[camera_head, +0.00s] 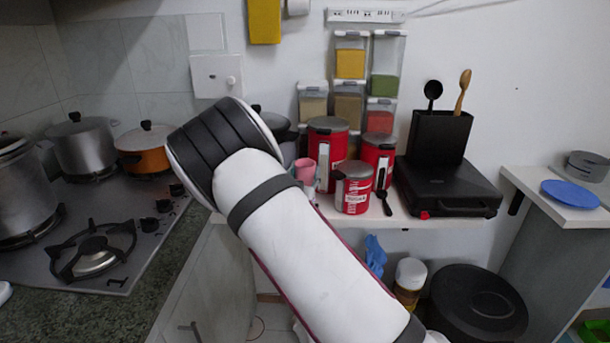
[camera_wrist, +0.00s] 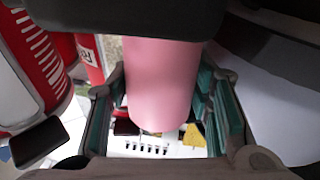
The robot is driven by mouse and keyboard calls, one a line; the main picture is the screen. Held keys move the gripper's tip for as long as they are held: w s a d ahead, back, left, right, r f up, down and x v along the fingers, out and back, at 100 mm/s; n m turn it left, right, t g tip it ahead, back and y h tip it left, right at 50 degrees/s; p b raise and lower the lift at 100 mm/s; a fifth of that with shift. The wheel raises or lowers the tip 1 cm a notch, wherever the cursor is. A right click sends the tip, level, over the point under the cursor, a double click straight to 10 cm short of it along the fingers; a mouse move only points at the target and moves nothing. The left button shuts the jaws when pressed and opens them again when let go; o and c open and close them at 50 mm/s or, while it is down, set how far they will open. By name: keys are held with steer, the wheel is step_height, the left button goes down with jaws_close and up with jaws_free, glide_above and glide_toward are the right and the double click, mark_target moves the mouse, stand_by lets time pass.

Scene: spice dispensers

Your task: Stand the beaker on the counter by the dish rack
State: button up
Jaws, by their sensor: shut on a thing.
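A pink beaker (camera_wrist: 162,85) fills the middle of the wrist view, between the two fingers of my gripper (camera_wrist: 165,112). My gripper is shut on it. In the head view the pink beaker (camera_head: 305,169) shows small beside the upper end of my arm, in front of the red canisters. My arm hides most of the gripper there, and I cannot tell whether the beaker touches the shelf. I cannot make out a dish rack in either view.
Red canisters (camera_head: 354,188) and a black appliance (camera_head: 447,188) crowd the white shelf (camera_head: 408,216). A hob (camera_head: 95,240) with pots lies left, edged by a dark counter (camera_head: 40,317). A blue plate (camera_head: 570,193) sits on the right-hand ledge.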

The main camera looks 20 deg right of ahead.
steer(key=shift+f, duration=0.15)
steer(key=shift+f, duration=0.15)
steer(key=o, duration=1.1)
steer(key=shift+o, duration=0.2)
steer(key=shift+r, duration=0.3)
steer(key=v, duration=1.2)
